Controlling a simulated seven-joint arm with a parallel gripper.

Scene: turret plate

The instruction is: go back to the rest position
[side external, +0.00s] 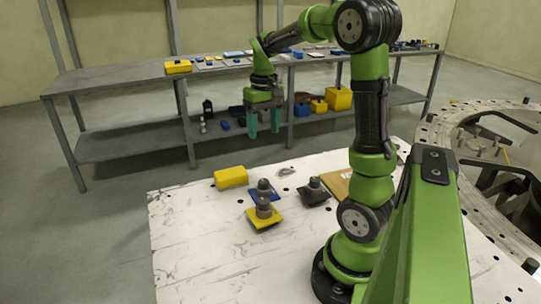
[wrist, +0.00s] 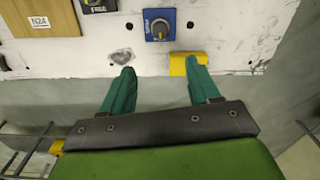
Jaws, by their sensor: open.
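My gripper (side external: 264,128) hangs high beyond the far edge of the white table, its teal fingers pointing down. It is open and nothing is between its fingers. In the wrist view the two fingers (wrist: 153,90) stand apart, with the table's edge behind them. The arm is bent over at the elbow, with its base on the white table (side external: 190,250).
On the table are a yellow block (side external: 231,177), a blue plate with a dark knob (side external: 264,191), a yellow one (side external: 264,215) and a black one (side external: 314,192). A wooden board (wrist: 38,17) lies nearby. A grey shelf (side external: 120,75) stands behind; a round metal ring (side external: 440,130) is at right.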

